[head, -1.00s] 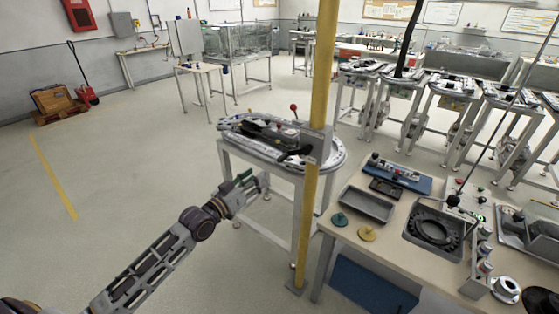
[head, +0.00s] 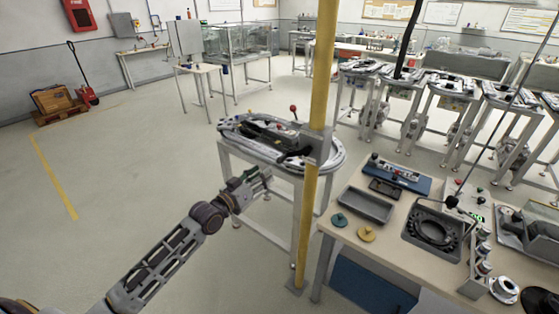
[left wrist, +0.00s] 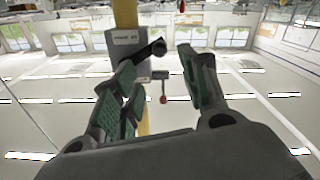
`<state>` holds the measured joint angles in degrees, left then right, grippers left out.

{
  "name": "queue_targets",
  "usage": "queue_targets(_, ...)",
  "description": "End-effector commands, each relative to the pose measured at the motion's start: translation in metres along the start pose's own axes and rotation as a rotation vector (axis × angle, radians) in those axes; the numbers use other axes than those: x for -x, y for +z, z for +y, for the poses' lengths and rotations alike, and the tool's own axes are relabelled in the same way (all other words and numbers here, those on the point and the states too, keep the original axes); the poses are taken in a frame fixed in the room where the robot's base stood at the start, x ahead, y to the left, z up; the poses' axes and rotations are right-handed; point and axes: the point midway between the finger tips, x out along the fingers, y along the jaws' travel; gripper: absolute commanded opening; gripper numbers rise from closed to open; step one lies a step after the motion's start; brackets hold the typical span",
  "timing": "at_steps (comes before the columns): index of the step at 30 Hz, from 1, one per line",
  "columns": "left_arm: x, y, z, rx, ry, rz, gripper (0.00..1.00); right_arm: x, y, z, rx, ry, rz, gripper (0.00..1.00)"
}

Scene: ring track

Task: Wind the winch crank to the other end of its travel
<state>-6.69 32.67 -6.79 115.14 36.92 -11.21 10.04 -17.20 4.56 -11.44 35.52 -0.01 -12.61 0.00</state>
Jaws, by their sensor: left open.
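A grey winch box (head: 316,148) is fixed to a yellow post (head: 310,205). Its crank, with a black grip (head: 297,154), sticks out to the left of the box, in front of the ring-track table. In the left wrist view, which looks upside down, the winch box (left wrist: 125,45) and the black grip (left wrist: 157,47) show between and beyond the fingers. My left gripper (head: 268,173) is below and left of the crank. Its green-padded fingers (left wrist: 160,85) are open, with nothing between them, apart from the grip. My right gripper is not in view.
A ring-track table (head: 230,138) with a red-knobbed lever (head: 293,108) stands behind the post. A workbench (head: 385,240) with trays and fixtures is at the right. The floor (head: 130,170) at left is clear.

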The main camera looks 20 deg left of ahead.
Motion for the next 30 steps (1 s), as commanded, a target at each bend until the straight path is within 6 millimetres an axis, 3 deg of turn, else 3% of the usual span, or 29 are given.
queue_targets(30,-0.076,-0.002,0.000,0.000,0.000,0.002,0.44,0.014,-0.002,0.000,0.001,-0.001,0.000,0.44)
